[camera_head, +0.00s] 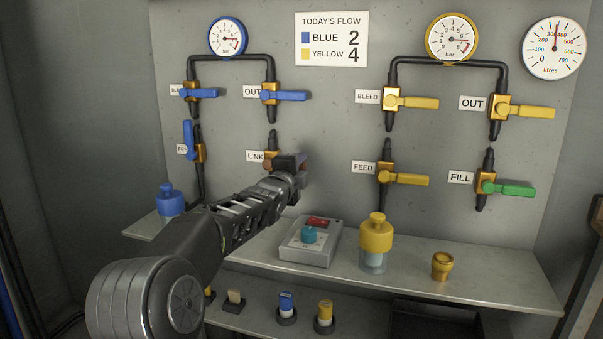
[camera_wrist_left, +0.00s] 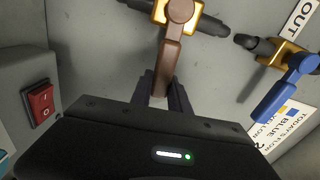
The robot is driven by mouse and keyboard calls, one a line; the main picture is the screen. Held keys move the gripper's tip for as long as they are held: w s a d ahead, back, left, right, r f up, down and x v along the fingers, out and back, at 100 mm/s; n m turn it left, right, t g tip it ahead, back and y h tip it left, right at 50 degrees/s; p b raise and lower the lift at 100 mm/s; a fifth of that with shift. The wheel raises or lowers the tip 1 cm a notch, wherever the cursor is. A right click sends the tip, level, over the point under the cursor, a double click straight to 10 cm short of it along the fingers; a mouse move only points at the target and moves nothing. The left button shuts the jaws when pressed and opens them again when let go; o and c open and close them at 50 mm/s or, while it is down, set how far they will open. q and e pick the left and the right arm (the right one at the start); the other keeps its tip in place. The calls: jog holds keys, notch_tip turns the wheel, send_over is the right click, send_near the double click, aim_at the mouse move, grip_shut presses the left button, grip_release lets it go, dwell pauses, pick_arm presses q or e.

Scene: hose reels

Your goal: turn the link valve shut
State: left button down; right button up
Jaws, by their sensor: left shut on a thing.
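The link valve (camera_head: 270,157) is the brass valve beside the LINK label on the wall panel; my gripper partly hides it in the head view. In the left wrist view its brass body (camera_wrist_left: 163,12) shows at the top, with a brown lever (camera_wrist_left: 170,58) pointing down toward my gripper. The lever lies roughly across the dark pipe (camera_wrist_left: 215,25). My left gripper (camera_head: 297,167) is just right of the valve body; its fingers (camera_wrist_left: 165,90) are shut on the lever's end. My right gripper is in neither view.
The blue OUT valve (camera_head: 270,95) is above the link valve, and the yellow FEED valve (camera_head: 386,177) is to the right. A shelf (camera_head: 470,282) below holds a grey box with a red switch (camera_head: 318,222), a yellow-capped bottle (camera_head: 376,235) and a brass cup (camera_head: 441,265).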

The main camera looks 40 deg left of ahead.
pick_arm(q)
jog(key=shift+f+m+b, duration=0.45)
jog(key=shift+m, duration=0.05)
jog(key=c, duration=1.2)
grip_release()
jog(key=shift+c, duration=0.2)
jog(key=shift+s, duration=0.1)
jog(key=v, duration=0.7)
jog(key=shift+s+d, duration=0.15)
jog(key=shift+s, duration=0.15)
